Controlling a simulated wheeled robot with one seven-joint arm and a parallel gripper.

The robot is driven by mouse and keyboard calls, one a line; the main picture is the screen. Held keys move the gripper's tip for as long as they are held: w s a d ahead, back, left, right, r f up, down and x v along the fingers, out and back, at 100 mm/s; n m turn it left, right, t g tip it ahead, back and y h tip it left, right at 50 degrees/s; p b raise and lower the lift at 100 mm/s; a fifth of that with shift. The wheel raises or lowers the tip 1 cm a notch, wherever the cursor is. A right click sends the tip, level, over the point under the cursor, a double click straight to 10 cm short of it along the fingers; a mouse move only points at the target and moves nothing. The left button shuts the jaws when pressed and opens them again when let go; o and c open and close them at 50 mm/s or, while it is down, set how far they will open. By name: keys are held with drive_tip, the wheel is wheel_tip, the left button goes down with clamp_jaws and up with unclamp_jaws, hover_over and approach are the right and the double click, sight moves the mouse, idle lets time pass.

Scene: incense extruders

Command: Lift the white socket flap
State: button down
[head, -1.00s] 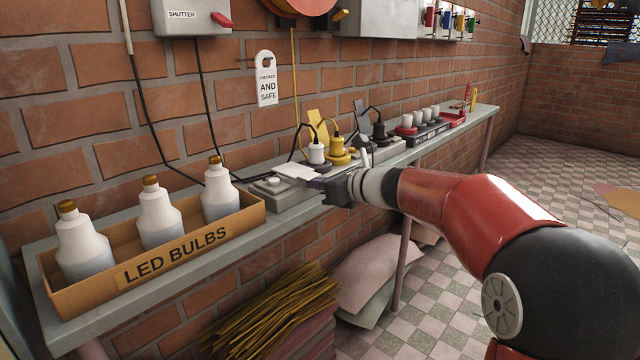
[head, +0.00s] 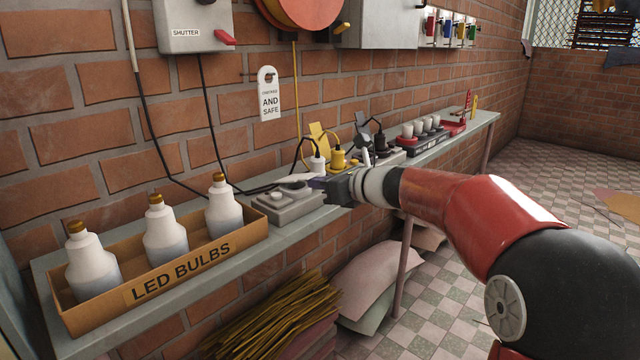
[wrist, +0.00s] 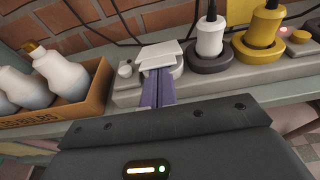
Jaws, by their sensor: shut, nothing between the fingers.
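The white socket flap (wrist: 160,54) is at the left end of the grey socket strip in the wrist view. In the head view the flap (head: 296,177) shows as a thin, nearly edge-on white sliver just above the strip. My gripper (wrist: 158,78) is shut, its purple fingers together and empty. The fingertips are at the flap's near edge; whether they touch it or reach under it I cannot tell. In the head view my gripper (head: 318,183) comes in from the right. Part of a round white socket (wrist: 177,71) shows beside the fingers.
A white plug (wrist: 209,38) and a yellow plug (wrist: 260,32) stand right of the flap, with cables rising. A small round knob (wrist: 125,70) is to its left. The LED bulbs box (head: 160,270) stands further left on the narrow shelf against the brick wall.

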sight(306, 176)
drive_tip(key=shift+w+a+r, duration=0.15)
drive_tip(key=shift+a+r, duration=0.05)
drive_tip(key=shift+r, duration=0.35)
drive_tip(key=shift+w+a+r, duration=0.2)
drive_tip(key=shift+r, duration=0.4)
drive_tip(key=shift+w+a+r, duration=0.15)
drive_tip(key=shift+a+r, duration=0.05)
drive_tip(key=shift+r, duration=0.35)
drive_tip(key=shift+w+a+r, duration=0.4)
drive_tip(key=shift+a+r, duration=0.15)
drive_tip(key=shift+r, duration=0.1)
drive_tip(key=shift+w+a+r, duration=0.4)
drive_tip(key=shift+a+r, duration=0.1)
drive_tip(key=shift+r, duration=0.15)
drive_tip(key=shift+w+a+r, duration=0.25)
drive_tip(key=shift+w+a, duration=0.25)
drive_tip(key=shift+a, duration=0.1)
drive_tip(key=shift+w+a+r, duration=0.2)
drive_tip(key=shift+w+a, duration=0.25)
drive_tip(key=shift+a, duration=0.15)
drive_tip(key=shift+w+a, duration=0.1)
